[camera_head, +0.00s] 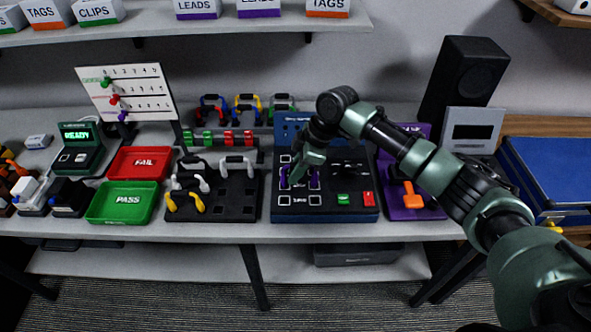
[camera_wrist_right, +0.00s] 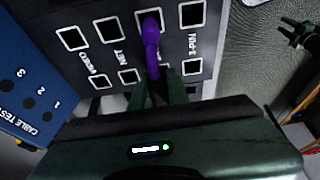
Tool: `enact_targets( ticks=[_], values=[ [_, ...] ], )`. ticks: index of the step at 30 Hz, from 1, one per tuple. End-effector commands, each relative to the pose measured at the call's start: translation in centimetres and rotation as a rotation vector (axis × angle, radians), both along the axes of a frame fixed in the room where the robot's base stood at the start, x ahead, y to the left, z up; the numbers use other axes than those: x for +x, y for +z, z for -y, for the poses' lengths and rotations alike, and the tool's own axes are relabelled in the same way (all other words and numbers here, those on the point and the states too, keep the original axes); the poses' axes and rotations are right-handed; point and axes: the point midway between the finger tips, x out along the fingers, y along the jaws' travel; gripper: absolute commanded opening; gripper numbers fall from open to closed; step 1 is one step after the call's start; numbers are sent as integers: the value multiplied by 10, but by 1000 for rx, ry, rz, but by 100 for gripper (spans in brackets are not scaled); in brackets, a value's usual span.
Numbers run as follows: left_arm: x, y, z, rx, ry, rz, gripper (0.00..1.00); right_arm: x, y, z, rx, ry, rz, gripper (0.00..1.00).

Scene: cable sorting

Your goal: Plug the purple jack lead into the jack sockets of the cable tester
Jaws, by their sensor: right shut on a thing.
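The cable tester (camera_head: 325,212) stands on the bench with a dark panel of white-framed sockets, a green button and a red button. The purple jack lead (camera_head: 284,178) is at a row of its sockets; it also shows in the right wrist view (camera_wrist_right: 151,42). My right gripper (camera_head: 304,166) is shut on the lead, over the panel. In the wrist view the lead's far end meets a framed socket; its near end is hidden by the fingers. I cannot tell how deep either end sits. My left gripper (camera_wrist_right: 290,32) shows open and empty at the wrist view's upper right.
A dark board (camera_head: 236,205) with white and yellow leads stands left of the tester. A purple stand (camera_head: 404,211) with an orange handle is close on the right. Green PASS (camera_head: 122,203) and red FAIL (camera_head: 139,163) trays lie further left. A shelf (camera_head: 200,27) hangs above.

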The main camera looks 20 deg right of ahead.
Motion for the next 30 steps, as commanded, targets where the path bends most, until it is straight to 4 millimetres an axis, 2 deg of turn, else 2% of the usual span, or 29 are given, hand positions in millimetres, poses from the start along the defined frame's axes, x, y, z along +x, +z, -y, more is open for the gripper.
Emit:
enact_targets(
  ticks=[26, 27, 30],
  values=[
    [0, 4, 1, -1, -1, 0, 36, 0, -4, 0, 0, -1, 0, 0],
    [0, 4, 1, -1, -1, 0, 36, 0, -3, 0, 0, -1, 0, 19],
    [0, 4, 1, -1, -1, 0, 36, 0, -3, 0, 0, -1, 0, 42]
  ],
)
